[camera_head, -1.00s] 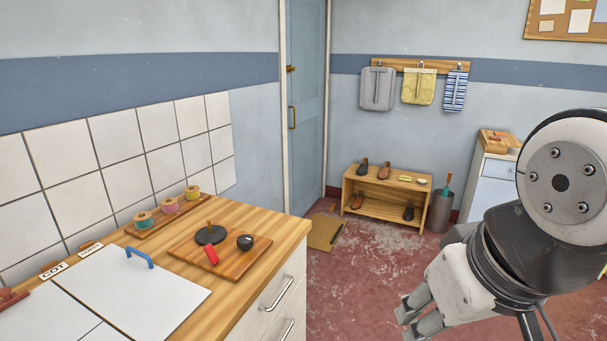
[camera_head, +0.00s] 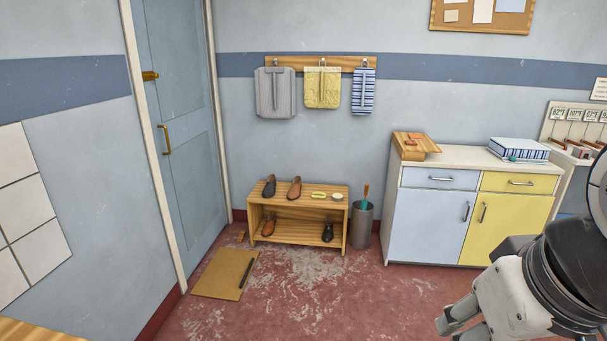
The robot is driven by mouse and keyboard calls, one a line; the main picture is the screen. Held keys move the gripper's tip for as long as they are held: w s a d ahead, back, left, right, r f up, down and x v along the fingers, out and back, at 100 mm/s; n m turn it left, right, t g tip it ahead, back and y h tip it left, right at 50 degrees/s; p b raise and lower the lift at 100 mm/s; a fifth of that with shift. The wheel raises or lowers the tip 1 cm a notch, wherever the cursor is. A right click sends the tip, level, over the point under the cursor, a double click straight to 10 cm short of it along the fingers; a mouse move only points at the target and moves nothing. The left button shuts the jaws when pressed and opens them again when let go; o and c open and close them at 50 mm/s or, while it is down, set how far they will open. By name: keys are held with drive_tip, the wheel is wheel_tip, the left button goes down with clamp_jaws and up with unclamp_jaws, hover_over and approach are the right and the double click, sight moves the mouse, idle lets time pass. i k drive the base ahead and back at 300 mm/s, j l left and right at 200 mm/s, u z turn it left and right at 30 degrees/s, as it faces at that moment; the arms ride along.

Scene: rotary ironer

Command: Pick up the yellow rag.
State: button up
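A yellow cloth (camera_head: 322,88) hangs from a hook on the wooden wall rail, between a grey cloth and a blue-striped one. A small yellow-green item (camera_head: 319,194) lies on top of the low wooden shoe bench; it is too small to tell whether it is a rag. My gripper (camera_head: 457,326) is at the lower right, well apart from both. Its fingers are partly cut off by the frame edge, and I cannot tell whether they are open or shut.
The shoe bench (camera_head: 282,244) holds several shoes and a small round dish (camera_head: 337,196). A metal bin (camera_head: 361,225) stands at its right, then a blue-and-yellow cabinet (camera_head: 431,216). A mat (camera_head: 226,273) lies by the door (camera_head: 180,130). The middle floor is clear.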

sight(316, 195)
drive_tip(key=i+z, duration=0.15)
drive_tip(key=i, duration=1.7)
drive_tip(key=i+u, duration=0.15)
drive_tip(key=i, duration=0.45)
drive_tip(key=i+l+u, duration=0.1)
drive_tip(key=i, duration=0.5)
drive_tip(key=i+l+u, duration=0.15)
drive_tip(key=i, duration=0.45)
drive_tip(key=i+l+u, duration=0.55)
drive_tip(key=i, duration=0.25)
